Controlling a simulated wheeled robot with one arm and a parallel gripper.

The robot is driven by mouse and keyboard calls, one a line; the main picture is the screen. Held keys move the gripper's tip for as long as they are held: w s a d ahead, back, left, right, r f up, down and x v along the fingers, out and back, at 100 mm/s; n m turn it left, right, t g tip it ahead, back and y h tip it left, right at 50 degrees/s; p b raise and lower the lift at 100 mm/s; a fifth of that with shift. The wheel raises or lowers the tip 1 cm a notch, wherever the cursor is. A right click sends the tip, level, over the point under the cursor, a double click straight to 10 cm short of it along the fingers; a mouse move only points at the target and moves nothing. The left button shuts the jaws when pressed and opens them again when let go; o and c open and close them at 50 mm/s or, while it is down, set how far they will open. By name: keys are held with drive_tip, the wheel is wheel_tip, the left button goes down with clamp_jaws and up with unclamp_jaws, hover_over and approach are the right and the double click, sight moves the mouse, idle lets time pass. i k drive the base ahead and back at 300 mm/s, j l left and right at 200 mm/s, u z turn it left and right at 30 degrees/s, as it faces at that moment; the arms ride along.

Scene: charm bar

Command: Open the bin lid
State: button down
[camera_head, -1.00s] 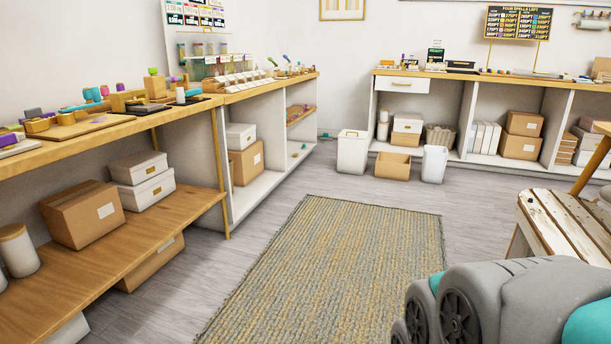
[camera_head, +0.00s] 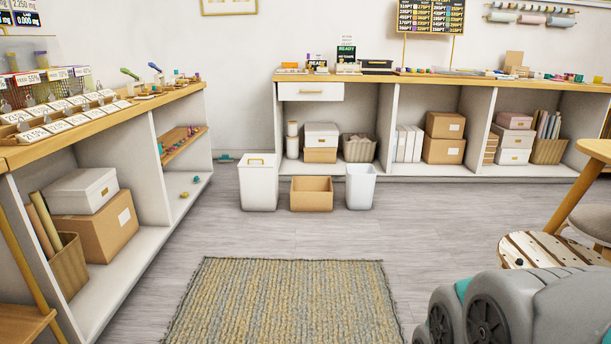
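A white bin (camera_head: 258,184) stands on the floor in front of the back counter, near the corner where the left counter ends. Its top looks closed by a white lid (camera_head: 259,160) with a small gold handle. A second white bin (camera_head: 360,188), narrower and apparently open at the top, stands further right. Grey and teal parts of my own arm fill the bottom right corner. My gripper is not in view, and nothing of mine is near the bins.
An open cardboard box (camera_head: 311,194) sits between the two bins. A woven rug (camera_head: 285,305) lies ahead, with clear grey floor (camera_head: 330,238) beyond it. The left counter (camera_head: 185,100) and back counter (camera_head: 430,79) bound the space.

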sight(258, 157)
drive_tip(key=i, duration=2.05)
drive_tip(key=i+u, duration=0.2)
drive_tip(key=i, duration=1.8)
drive_tip(key=i+j, duration=0.1)
drive_tip(key=i, duration=0.25)
drive_tip(key=z, duration=0.05)
